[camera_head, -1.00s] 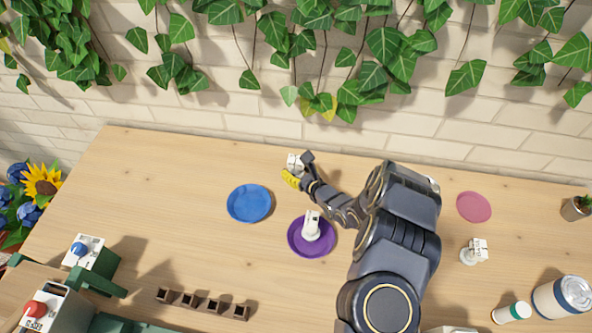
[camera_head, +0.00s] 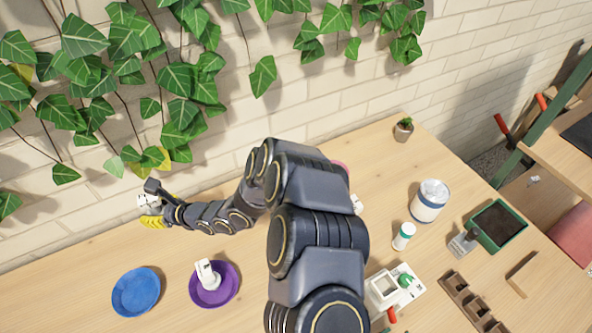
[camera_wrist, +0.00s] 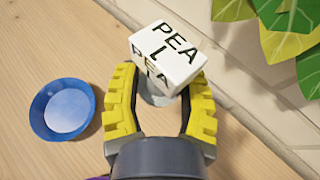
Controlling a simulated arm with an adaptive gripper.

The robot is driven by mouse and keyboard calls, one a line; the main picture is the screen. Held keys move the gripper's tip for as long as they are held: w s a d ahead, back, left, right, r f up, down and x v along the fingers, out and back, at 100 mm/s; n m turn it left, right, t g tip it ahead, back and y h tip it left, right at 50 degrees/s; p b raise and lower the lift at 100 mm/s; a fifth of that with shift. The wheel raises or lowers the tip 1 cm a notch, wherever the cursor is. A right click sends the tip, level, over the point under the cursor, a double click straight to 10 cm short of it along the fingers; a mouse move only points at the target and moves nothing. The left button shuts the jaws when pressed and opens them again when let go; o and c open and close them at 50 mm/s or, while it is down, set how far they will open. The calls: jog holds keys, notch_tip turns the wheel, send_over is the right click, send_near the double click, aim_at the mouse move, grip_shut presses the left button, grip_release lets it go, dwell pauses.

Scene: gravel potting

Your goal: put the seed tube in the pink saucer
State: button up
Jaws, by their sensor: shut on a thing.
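My gripper (camera_wrist: 160,100) is shut on a white block (camera_wrist: 170,55) lettered PEA and L, with a round grey part below it. In the head view my gripper (camera_head: 150,207) and the block are at the far left, behind the blue saucer. A white tube with a teal cap (camera_head: 404,236), which looks like the seed tube, stands on the table to the right of my arm, apart from my gripper. The pink saucer (camera_head: 341,165) shows only as a sliver behind my arm; whether it holds anything is hidden.
The blue saucer (camera_head: 118,293) is empty. The purple saucer (camera_head: 232,292) holds a white object (camera_head: 208,275). Another white piece (camera_head: 357,204) is partly hidden by my arm. A white-and-blue can (camera_head: 429,203) and a potted plant (camera_head: 403,128) stand right. A brick wall borders the table behind.

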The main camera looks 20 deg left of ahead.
jog(key=w+d+r+m+t, duration=0.2)
jog(key=w+d+r, duration=0.1)
jog(key=w+d, duration=1.3)
jog(key=w+d+m+t+h, duration=0.1)
jog(key=d+m+t, duration=0.1)
jog(key=d, duration=1.9)
send_over(335, 160)
jog(key=s, duration=0.5)
jog(key=f, duration=0.9)
jog(key=shift+d, duration=0.25)
jog(key=shift+w+a+f, duration=0.1)
jog(key=shift+w+f, duration=0.1)
jog(key=shift+f, duration=1.55)
